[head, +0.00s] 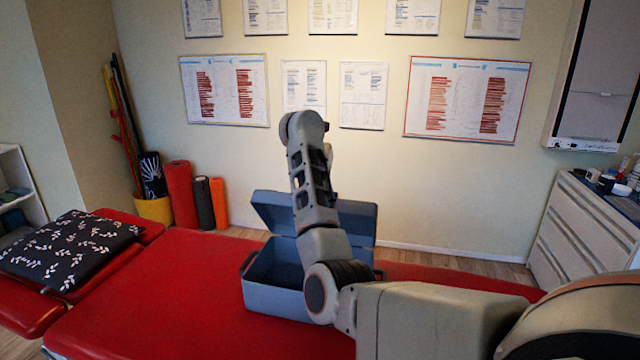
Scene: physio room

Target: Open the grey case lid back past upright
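The grey case (278,288), blue-grey in this light, stands on the red treatment table. Its lid (350,222) is raised at the back edge, and part of the dark inside shows. The lid stands near upright; I cannot tell whether it leans past that. My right arm (325,248) comes in from the right, crosses in front of the case and rises above the lid. It hides the middle of the lid and part of the case body. My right gripper is mostly hidden behind the arm, so its fingers and any contact with the lid do not show. My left gripper is not in view.
The red table (170,300) is clear left of the case. A dark patterned cushion (70,245) lies at the far left. Rolled mats (181,195) and a yellow pot (154,208) stand by the wall behind. A drawer cabinet (585,230) stands at the right.

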